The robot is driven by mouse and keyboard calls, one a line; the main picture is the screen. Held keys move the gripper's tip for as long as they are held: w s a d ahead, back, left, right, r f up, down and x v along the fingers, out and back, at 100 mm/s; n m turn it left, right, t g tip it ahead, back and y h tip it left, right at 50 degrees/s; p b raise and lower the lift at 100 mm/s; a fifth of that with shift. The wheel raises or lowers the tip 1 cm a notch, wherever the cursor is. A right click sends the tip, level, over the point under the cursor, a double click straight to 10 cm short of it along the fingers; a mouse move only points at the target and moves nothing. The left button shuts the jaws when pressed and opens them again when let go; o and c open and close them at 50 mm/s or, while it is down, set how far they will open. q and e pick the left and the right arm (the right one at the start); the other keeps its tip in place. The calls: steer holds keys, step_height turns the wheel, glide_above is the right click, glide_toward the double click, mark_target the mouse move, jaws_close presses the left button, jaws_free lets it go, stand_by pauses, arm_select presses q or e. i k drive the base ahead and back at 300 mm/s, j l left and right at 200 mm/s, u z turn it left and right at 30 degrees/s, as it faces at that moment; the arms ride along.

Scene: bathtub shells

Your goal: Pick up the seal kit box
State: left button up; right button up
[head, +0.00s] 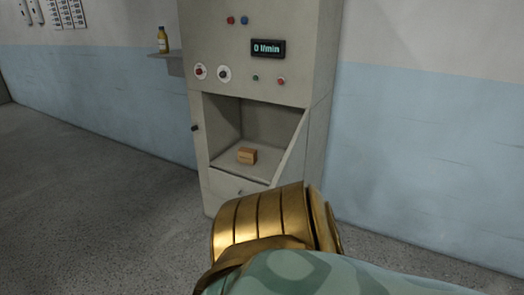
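A small brown box (247,155), which looks like the seal kit box, sits on the floor of the open compartment in the grey cabinet (270,75). A gold and green part of my own body fills the bottom of the head view, in front of the cabinet's lower right. Neither of my grippers shows in this view. Nothing touches the box.
The compartment's slanted right edge and side walls surround the box. A small shelf (168,56) with a yellow bottle (163,40) juts from the wall left of the cabinet. The grey floor (90,200) at left is clear.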

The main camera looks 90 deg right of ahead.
mark_target(247, 156)
steer(key=i+l+z, duration=0.2)
steer(key=z, duration=0.25)
steer(key=i+z, duration=0.45)
steer(key=i+l+z, duration=0.1)
steer(key=z, duration=0.35)
steer(key=i+j+z, duration=0.15)
steer(key=i+z, duration=0.3)
steer(key=k, duration=0.1)
